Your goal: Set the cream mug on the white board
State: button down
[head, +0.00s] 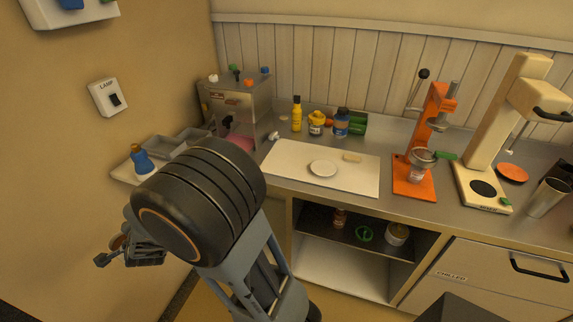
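The white board (285,160) lies flat on the metal counter, with a small white plate (323,168) and a small beige block (352,157) on it. A cream mug-like vessel (397,234) stands on the dark shelf under the counter, at its right end; its handle is not clear. My gripper (107,258) is at the lower left, far from both the board and the shelf, and partly hidden by my arm. A small brownish shape shows beside it; I cannot tell whether the fingers hold anything.
On the shelf are a green ring-shaped item (364,233) and a small reddish jar (340,217). Bottles, including a yellow one (297,114), stand behind the board. An orange press (415,176) stands right of it. A blue bottle (141,159) is at left. The board's front strip is clear.

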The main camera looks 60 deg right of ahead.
aim_at(295, 162)
jog(key=z, duration=1.45)
jog(key=i, duration=0.05)
jog(key=u, duration=0.45)
